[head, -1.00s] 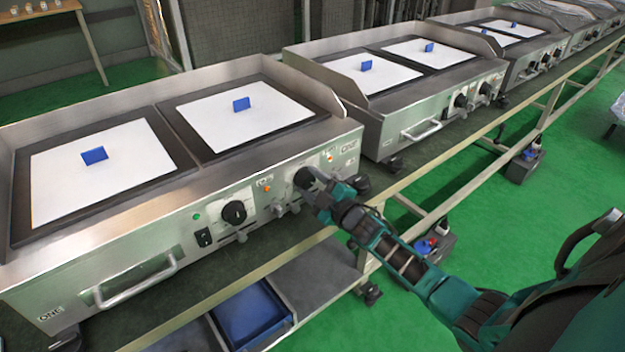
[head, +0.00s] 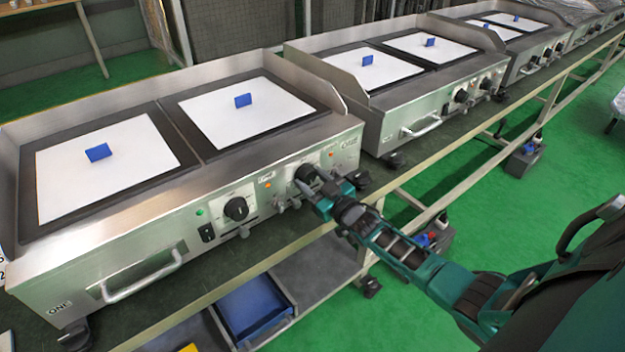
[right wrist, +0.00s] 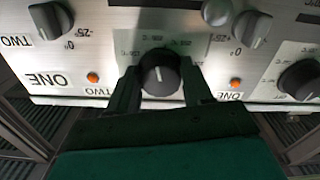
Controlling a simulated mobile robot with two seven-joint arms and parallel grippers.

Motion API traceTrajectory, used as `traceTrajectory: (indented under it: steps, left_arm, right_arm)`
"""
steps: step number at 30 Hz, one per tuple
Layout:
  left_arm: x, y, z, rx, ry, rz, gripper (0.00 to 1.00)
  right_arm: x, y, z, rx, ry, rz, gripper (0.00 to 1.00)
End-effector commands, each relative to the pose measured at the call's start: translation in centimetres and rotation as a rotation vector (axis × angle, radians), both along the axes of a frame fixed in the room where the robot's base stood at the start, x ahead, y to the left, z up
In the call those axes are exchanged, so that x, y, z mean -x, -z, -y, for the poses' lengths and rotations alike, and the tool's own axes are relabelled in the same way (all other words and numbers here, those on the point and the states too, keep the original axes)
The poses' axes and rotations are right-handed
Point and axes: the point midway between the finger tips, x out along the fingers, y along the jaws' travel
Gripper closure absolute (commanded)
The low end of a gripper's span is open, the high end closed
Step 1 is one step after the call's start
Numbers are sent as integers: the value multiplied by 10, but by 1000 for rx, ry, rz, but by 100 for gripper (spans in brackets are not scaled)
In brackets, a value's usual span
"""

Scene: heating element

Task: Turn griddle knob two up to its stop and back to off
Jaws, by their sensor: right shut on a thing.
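The nearest griddle (head: 130,240) has two large black knobs on its front panel. My right gripper (head: 313,182) is at the right-hand knob (head: 307,172). In the right wrist view the fingers of my right gripper (right wrist: 160,88) stand on either side of this black knob (right wrist: 160,74) and are shut on it. Its white pointer line points up in that view. Its scale is partly hidden by the fingers. The left-hand knob (head: 236,209) is free. My left gripper is not in view.
A black switch (head: 207,233) and a bar handle (head: 142,277) sit left on the panel. Orange lamps (right wrist: 92,77) and small lower knobs (head: 278,207) are close to my gripper. A second griddle (head: 400,95) stands to the right. Open green floor (head: 570,190) lies in front.

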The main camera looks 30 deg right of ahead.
Motion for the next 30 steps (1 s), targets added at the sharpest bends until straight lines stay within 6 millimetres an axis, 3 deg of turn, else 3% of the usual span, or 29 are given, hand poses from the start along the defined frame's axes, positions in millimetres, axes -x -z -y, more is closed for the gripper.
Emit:
traceTrajectory:
  steps: [15, 16, 23, 30]
  left_arm:
    - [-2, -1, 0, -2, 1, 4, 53]
    - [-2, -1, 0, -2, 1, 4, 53]
    - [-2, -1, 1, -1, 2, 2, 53]
    - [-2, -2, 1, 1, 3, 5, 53]
  right_arm:
    - [0, 0, 0, -21, 0, -2, 80]
    - [0, 0, 0, -21, 0, -2, 49]
    - [0, 0, 0, -20, 0, -2, 27]
    - [0, 0, 0, -20, 0, -2, 26]
